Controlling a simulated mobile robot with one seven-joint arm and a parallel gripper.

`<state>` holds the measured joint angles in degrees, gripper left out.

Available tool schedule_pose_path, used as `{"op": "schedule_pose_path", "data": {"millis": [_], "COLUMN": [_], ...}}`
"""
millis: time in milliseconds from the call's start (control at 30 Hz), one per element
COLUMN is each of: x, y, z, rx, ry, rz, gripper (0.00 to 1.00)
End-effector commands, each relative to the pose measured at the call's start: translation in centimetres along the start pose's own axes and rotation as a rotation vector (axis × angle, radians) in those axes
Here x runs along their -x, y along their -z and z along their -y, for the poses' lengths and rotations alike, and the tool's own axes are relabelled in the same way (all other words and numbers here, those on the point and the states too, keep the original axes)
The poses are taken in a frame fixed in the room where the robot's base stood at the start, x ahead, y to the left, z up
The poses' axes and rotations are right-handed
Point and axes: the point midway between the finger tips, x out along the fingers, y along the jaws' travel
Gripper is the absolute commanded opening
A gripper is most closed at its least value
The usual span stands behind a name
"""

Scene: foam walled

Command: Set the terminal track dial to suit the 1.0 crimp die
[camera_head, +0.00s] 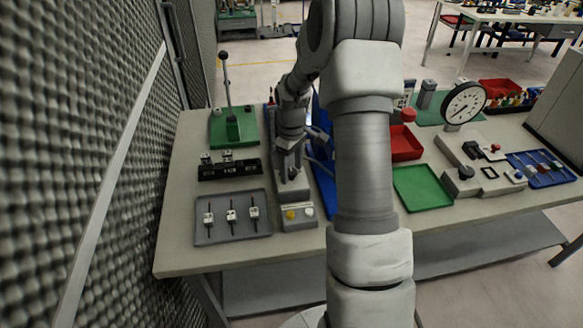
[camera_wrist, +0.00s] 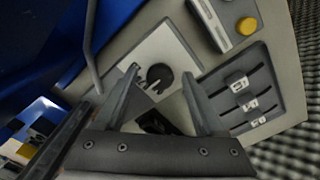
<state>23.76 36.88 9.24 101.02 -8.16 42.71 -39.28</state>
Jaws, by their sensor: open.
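The dark round dial (camera_wrist: 160,76) sits on a pale plate (camera_wrist: 150,48) with small markings beside it that I cannot read. My gripper (camera_wrist: 161,72) is open, with one finger on each side of the dial in the wrist view. I cannot tell whether either finger touches it. In the head view my gripper (camera_head: 291,143) is over the grey bench machine (camera_head: 293,192), and the arm hides the dial there. A black rack (camera_head: 230,170) at the left holds small labelled blocks, perhaps dies. Their labels are too small to read.
A grey tray (camera_head: 216,236) holds three labelled pieces. A yellow button (camera_head: 291,214) is on the machine's front. A green lever press (camera_head: 233,128) stands behind the rack, and a blue panel (camera_head: 325,185) stands right of the machine. A foam wall (camera_head: 70,130) is at left.

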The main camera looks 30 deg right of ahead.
Motion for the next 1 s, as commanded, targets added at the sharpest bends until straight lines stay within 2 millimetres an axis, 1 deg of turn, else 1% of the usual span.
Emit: {"op": "schedule_pose_path", "data": {"millis": [33,67,100,167,200,267,300,400,767,1000], "x": [0.01,0.01,0.01,0.02,0.02,0.02,0.03,0.03,0.02,-0.04], "y": [0.0,0.0,0.0,0.0,0.0,0.0,0.0,0.0,0.02,0.03], "z": [0.01,0.0,0.01,0.01,0.01,0.01,0.01,0.0,0.02,0.02], "rx": [0.0,0.0,0.0,0.0,0.0,0.0,0.0,0.0,-0.033,-0.167], "ry": [0.0,0.0,0.0,0.0,0.0,0.0,0.0,0.0,0.0,0.0], "rz": [0.0,0.0,0.0,0.0,0.0,0.0,0.0,0.0,0.0,0.001], "gripper": [0.66,0.61,0.54,0.43,0.35,0.25,0.17,0.0,0.0,0.0]}}
